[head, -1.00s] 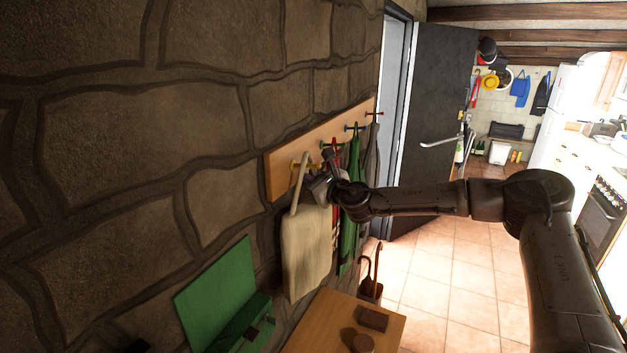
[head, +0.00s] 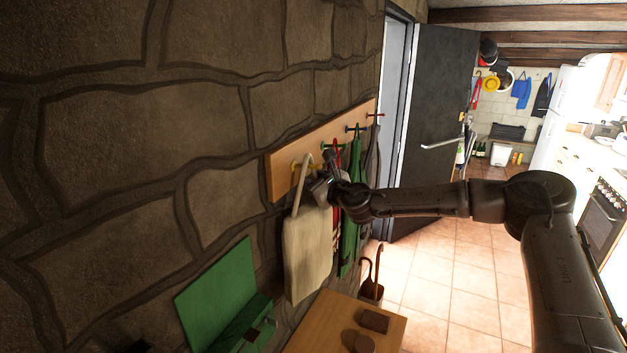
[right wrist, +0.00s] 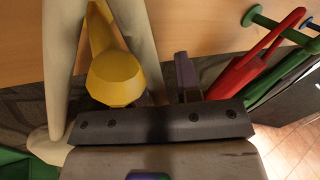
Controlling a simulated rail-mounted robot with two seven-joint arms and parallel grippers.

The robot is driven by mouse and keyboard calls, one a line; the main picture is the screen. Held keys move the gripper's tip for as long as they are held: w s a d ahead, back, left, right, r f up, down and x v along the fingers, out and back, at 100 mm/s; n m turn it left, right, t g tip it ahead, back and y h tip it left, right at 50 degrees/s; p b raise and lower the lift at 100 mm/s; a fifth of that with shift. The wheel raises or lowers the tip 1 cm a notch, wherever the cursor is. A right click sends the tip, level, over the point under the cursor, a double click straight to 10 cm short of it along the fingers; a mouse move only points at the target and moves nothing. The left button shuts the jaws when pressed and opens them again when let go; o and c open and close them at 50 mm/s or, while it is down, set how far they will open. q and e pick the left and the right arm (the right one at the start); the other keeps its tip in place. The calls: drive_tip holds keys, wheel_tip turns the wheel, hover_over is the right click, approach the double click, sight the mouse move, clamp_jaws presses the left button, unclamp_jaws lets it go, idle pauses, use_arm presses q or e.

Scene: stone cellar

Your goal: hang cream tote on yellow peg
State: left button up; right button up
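The cream tote (head: 307,255) hangs upright in front of the stone wall. Its strap arches up over the yellow peg (head: 293,166) at the near end of the wooden rail. In the right wrist view, strap strands (right wrist: 58,65) run on both sides of the yellow peg (right wrist: 113,75), so its round head sits inside the loop. The strap's top is outside that view, so I cannot tell whether it rests on the peg. My right gripper (head: 325,172) is beside the strap. One finger shows, with a gap to the strap; the other is hidden. My left gripper is not visible.
The wooden rail (head: 276,178) also carries green, blue and red pegs, with red and green items (head: 350,240) hanging close to my right gripper. A green box (head: 217,296) is on the wall at lower left. A wooden bench (head: 325,325) stands below.

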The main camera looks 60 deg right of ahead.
drive_tip(key=shift+o, duration=0.9)
drive_tip(key=shift+f, duration=0.1)
drive_tip(key=shift+s, duration=0.15)
drive_tip(key=shift+s+a+r, duration=0.2)
drive_tip(key=shift+s, duration=0.4)
drive_tip(key=shift+s+a, duration=0.2)
drive_tip(key=shift+s, duration=0.35)
drive_tip(key=b+v, duration=0.3)
drive_tip(key=v, duration=0.8)
drive_tip(key=shift+s, duration=0.1)
